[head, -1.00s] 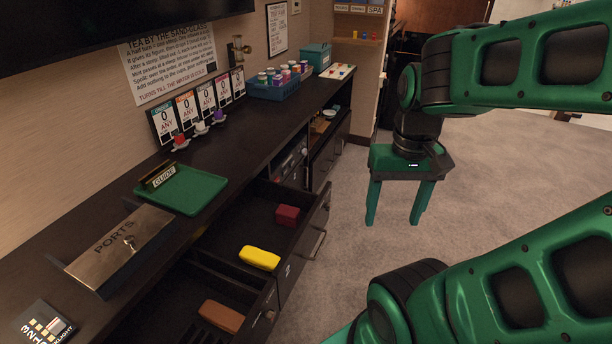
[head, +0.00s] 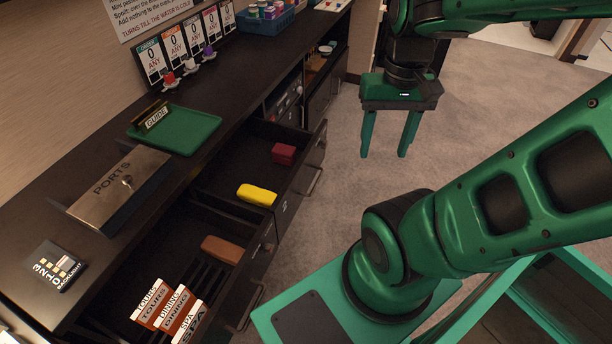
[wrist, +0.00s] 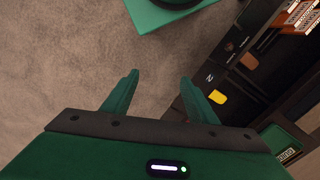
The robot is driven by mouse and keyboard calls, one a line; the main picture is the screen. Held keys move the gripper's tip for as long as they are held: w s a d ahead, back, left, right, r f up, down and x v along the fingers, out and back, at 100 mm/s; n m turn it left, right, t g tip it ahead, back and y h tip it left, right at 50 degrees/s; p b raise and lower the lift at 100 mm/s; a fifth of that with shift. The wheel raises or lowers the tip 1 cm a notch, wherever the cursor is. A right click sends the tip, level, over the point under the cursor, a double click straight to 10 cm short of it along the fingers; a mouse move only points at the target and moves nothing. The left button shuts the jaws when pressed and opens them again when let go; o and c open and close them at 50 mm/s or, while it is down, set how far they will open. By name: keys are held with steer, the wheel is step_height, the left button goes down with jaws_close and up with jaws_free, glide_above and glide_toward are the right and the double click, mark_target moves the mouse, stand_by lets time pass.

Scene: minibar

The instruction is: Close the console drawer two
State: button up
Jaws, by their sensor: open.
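Console drawer two (head: 294,194), with a 2 on its front, stands pulled out from the dark console. A yellow block (head: 257,195) and a dark red block (head: 283,154) are in it. In the wrist view the drawer's front (wrist: 210,78) shows to the right, beyond my right finger. My gripper (head: 385,155) hangs over the carpet to the right of the drawer, fingers pointing down, apart from it. It also shows in the wrist view (wrist: 155,90), open and empty between its two green fingers.
A nearer drawer (head: 250,275) is also open, with a brown block (head: 222,249) and several cards (head: 165,308) at it. Another open drawer (head: 325,85) is farther back. A green tray (head: 185,131) and a PORTS box (head: 120,188) are on the counter. Carpet (head: 345,205) beside the drawers is clear.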

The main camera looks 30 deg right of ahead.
steer(key=shift+s+r, duration=0.2)
steer(key=shift+s, duration=0.25)
steer(key=c, duration=0.5)
steer(key=shift+w+d+f+m, duration=0.1)
steer(key=shift+w+d+m, duration=0.2)
steer(key=shift+m, duration=0.3)
steer(key=c, duration=0.5)
steer(key=w+d+f+m, duration=0.1)
steer(key=w+f+m, duration=0.1)
steer(key=w+m, duration=0.1)
steer(key=w+d+f+m, duration=0.1)
steer(key=w+f+m, duration=0.1)
steer(key=w+m, duration=0.2)
steer(key=w+d+f+m+t, duration=0.1)
steer(key=w+f+m, duration=0.1)
steer(key=w+m, duration=0.1)
steer(key=shift+w+f+m, duration=0.15)
steer(key=shift+w+m, duration=0.15)
steer(key=shift+w, duration=0.35)
jaws_close()
steer(key=w+a+f+m+t+y, duration=0.1)
steer(key=w+a+f+m, duration=0.1)
steer(key=w+f+m, duration=0.9)
steer(key=shift+w+a+f+t+y, duration=0.35)
steer(key=shift+w+f, duration=1.45)
steer(key=shift+f, duration=1.85)
